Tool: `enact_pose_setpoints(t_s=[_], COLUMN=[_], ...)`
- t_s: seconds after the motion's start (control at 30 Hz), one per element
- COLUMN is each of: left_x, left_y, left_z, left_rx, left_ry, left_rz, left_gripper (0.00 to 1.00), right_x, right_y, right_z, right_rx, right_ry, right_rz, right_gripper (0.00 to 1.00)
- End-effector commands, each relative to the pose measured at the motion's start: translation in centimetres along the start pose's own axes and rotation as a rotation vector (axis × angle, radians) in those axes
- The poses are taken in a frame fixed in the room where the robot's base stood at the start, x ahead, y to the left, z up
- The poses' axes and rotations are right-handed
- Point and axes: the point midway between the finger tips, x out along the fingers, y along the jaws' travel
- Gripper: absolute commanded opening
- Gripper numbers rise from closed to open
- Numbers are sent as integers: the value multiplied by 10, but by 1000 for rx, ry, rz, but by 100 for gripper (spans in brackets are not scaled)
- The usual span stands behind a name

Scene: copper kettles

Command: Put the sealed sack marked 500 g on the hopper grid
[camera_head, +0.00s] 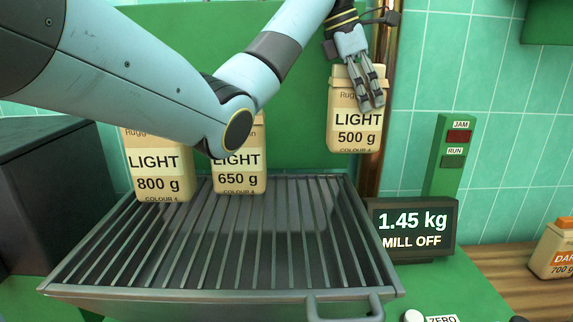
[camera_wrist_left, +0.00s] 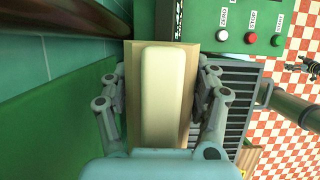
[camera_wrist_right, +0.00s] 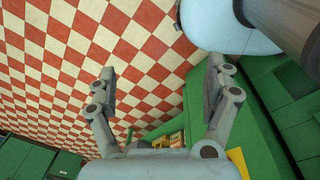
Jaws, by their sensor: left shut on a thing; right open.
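The sack marked LIGHT 500 g (camera_head: 352,135) is tan with a folded top and hangs upright above the back right of the hopper grid (camera_head: 60,285). My left gripper (camera_head: 370,104) is shut on it from above. In the left wrist view my left gripper (camera_wrist_left: 163,80) has a finger on each side of the sack's pale top (camera_wrist_left: 163,95). Its underside is apart from the bars. My right gripper (camera_wrist_right: 160,88) is open and empty in the right wrist view, over the checkered floor. It does not show in the head view.
Sacks marked LIGHT 800 g (camera_head: 155,165) and LIGHT 650 g (camera_head: 238,175) stand at the grid's back left, partly behind my left arm. The display (camera_head: 412,228) reads 1.45 kg, MILL OFF. A DARK 700 g sack (camera_head: 553,250) is at far right. The grid's front and right are clear.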

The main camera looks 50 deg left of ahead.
Motion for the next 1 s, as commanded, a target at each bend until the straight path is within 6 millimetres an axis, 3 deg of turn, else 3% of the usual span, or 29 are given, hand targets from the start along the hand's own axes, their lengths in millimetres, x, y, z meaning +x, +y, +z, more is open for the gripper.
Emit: enact_pose_setpoints(t_s=[0.1,0.27,0.4,0.6,0.8,1.0], left_x=[5,10,14,23,48,54], left_y=[-6,-13,-17,-20,-20,-20], left_z=[-35,-76,-96,-106,-117,-118], left_rx=[1,1,1,1,1,3], left_ry=[4,5,0,-3,-3,-5], left_rz=[5,4,3,-2,-2,1], left_gripper=[5,5,5,5,5,5], right_x=[1,-10,-14,-16,-24,-23], right_y=[12,32,19,-4,12,17], right_z=[-8,-22,-27,-26,-21,-21], right_rx=[-5,-14,-7,4,-4,-6], right_ry=[13,33,42,40,31,30], right_rz=[14,36,21,-6,12,18], right_gripper=[85,85,85,85,85,85])
